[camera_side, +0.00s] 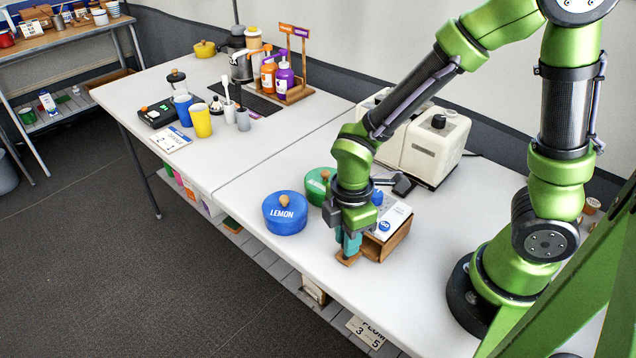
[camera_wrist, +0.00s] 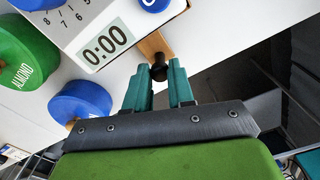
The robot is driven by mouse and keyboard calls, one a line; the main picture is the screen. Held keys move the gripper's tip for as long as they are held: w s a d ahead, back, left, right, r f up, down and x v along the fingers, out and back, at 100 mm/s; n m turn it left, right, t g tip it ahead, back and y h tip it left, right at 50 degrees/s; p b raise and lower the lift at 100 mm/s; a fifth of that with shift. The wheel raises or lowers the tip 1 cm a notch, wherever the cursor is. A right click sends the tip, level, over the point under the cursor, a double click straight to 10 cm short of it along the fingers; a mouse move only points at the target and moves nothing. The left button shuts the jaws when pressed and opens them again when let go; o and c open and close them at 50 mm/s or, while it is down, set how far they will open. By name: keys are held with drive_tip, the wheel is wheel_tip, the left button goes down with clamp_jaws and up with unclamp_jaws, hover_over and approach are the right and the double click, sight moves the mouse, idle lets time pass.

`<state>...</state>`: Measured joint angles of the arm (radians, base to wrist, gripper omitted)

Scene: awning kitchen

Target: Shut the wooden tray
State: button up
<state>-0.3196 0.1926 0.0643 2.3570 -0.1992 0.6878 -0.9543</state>
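The wooden tray (camera_side: 348,259) is a small brown drawer in the low wooden-sided box with a white top. Part of it shows beyond the box's near edge, with my gripper covering some of it. In the wrist view its wooden edge (camera_wrist: 153,44) carries a dark round knob (camera_wrist: 160,71). My gripper (camera_side: 349,246) points down at this end of the tray. In the wrist view its teal fingertips (camera_wrist: 162,72) are a little apart, with the knob between or just beyond them. Whether they press on the knob cannot be told.
The box's white top (camera_wrist: 90,25) shows a 0:00 display. A blue LEMON canister (camera_side: 285,214) and a green ALMOND canister (camera_side: 316,184) stand to the left. A cream appliance (camera_side: 430,150) stands behind. The table's front edge is close; bare tabletop lies left of the canisters.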

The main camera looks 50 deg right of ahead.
clamp_jaws()
drive_tip(key=shift+d, duration=0.6)
drive_tip(key=o, duration=0.8)
unclamp_jaws()
drive_tip(key=shift+a, duration=0.1)
wheel_tip(320, 180, up, 17)
